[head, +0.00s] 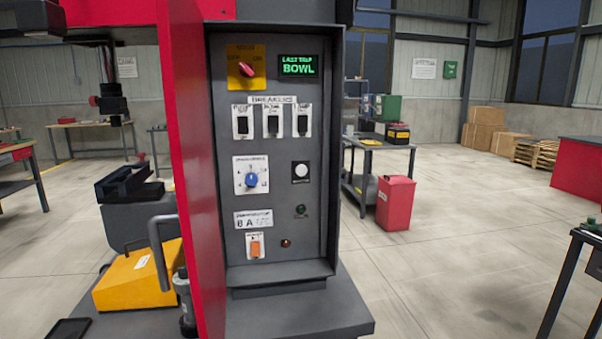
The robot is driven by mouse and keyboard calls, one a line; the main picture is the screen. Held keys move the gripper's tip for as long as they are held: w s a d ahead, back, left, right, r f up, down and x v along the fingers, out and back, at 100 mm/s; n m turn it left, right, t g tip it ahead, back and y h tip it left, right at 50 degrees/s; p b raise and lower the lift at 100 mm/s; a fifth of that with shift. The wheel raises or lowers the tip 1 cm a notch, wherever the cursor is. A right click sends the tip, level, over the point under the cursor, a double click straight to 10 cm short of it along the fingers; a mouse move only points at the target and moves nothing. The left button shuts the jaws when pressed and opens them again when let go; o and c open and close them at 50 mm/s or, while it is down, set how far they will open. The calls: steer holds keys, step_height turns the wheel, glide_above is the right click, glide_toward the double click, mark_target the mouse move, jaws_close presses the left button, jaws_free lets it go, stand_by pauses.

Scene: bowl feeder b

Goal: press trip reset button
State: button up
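A grey control panel (222,200) stands open in the middle of the head view, with a red door or side plate (192,150) along its left edge. On its right half is a white round push button (301,170) on a black square plate. The small label under the button is too small to read, so I cannot confirm that it is the trip reset. A green-lit display (298,66) above reads "LAST TRIP BOWL". My gripper is not in this view.
The panel also carries a red rotary switch (245,69) on a yellow plate, several breakers (272,121), a blue-centred dial (251,180), and an orange rocker switch (255,247). A yellow housing (138,278) with a handle sits left. Open floor (450,260) lies right.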

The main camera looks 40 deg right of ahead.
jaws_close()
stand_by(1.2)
